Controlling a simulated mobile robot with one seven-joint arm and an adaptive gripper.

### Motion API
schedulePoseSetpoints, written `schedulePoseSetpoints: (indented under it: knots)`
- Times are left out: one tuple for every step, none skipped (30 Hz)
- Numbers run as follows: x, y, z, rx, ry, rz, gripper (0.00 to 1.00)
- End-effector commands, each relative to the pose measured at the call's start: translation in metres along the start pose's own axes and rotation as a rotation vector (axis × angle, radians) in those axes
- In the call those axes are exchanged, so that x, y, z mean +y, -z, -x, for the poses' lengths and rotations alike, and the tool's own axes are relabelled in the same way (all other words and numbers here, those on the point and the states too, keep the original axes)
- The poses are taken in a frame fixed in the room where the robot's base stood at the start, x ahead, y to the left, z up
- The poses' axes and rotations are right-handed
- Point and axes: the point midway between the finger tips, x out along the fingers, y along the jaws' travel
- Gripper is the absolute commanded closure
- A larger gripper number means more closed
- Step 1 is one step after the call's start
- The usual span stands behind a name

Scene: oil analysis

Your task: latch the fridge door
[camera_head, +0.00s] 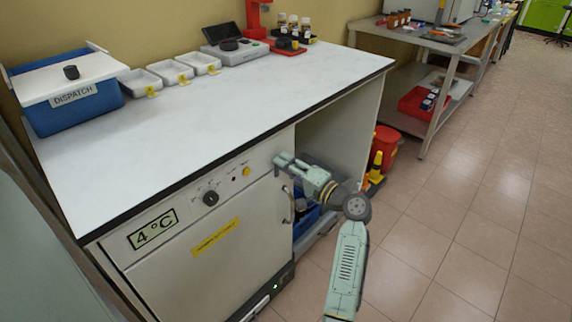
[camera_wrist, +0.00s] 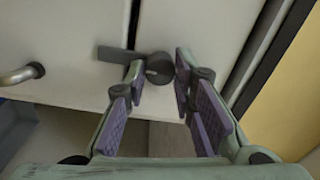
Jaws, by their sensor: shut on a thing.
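The fridge (camera_head: 185,262) stands under the white bench, and its door looks shut. Its door handle (camera_head: 287,205) is on the door's right side and also shows at the left of the wrist view (camera_wrist: 22,74). The latch (camera_wrist: 118,54), a grey lever on a round knob, sits at the seam between door and panel. Its lever points left in the wrist view, across the dark seam and over the door. My gripper (camera_head: 281,160) is at the fridge's upper right corner. In the wrist view its fingers (camera_wrist: 160,66) are shut on the latch knob, which hides the latch in the head view.
The bench top (camera_head: 200,115) above carries a blue dispatch box (camera_head: 75,100), white trays (camera_head: 172,72) and a scale (camera_head: 235,52). A control knob (camera_head: 210,198) is on the fridge panel. A red container (camera_head: 385,143) stands beyond. The floor at right is clear.

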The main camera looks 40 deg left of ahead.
Motion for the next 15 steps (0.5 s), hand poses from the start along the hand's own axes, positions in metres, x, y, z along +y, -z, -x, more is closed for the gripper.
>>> schedulePoseSetpoints:
  knots:
    - [-0.0001,0.0010,0.0005,0.003,0.000,-0.002,1.00]
    - [0.0000,0.0010,0.0005,0.003,0.001,-0.002,1.00]
    - [0.0000,0.0010,0.0005,0.003,0.000,-0.001,1.00]
    - [0.0000,0.0010,0.0005,0.003,0.000,-0.001,1.00]
    - [0.0000,0.0010,0.0005,0.003,0.000,-0.001,1.00]
    - [0.0000,0.0010,0.0005,0.003,0.000,-0.001,1.00]
    - [0.0000,0.0010,0.0005,0.003,0.000,-0.001,1.00]
    - [0.0000,0.0010,0.0005,0.003,0.000,-0.001,1.00]
    - [0.0000,0.0010,0.0005,0.003,0.000,-0.001,0.75]
    - [0.0000,0.0010,0.0005,0.003,0.000,0.000,0.73]
    - [-0.0001,0.0010,0.0005,0.002,0.000,0.000,0.71]
    - [0.0000,0.0009,0.0005,0.002,0.000,0.000,0.68]
    - [0.0000,0.0008,0.0004,0.002,0.000,0.000,0.66]
    - [-0.0001,0.0007,0.0004,0.002,0.000,0.000,0.64]
    - [0.0000,0.0006,0.0003,0.002,0.000,0.000,0.61]
